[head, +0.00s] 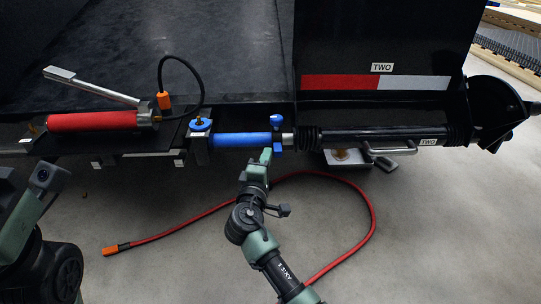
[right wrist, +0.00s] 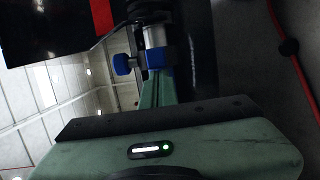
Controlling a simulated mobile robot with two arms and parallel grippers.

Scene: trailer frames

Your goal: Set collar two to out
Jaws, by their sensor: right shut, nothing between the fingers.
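The unit labelled TWO runs along the trailer's front edge. It has a blue cylinder (head: 240,140), a blue collar with a knob (head: 277,136), a short silver section (head: 288,139) and a black ribbed rod (head: 375,136). My right gripper (head: 266,156) is shut and empty, just below the collar end. In the right wrist view the green fingers (right wrist: 157,92) point at the blue collar (right wrist: 158,60), whose blue knob (right wrist: 122,64) sticks out left. I cannot tell whether they touch. My left arm shows at the left edge, its fingertips out of view.
A red cylinder (head: 90,122) with a silver lever (head: 92,86) lies at the left. A red hose (head: 367,200) with an orange end (head: 116,249) loops over the floor below. A metal handle (head: 392,150) hangs under the rod. The floor in front is otherwise clear.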

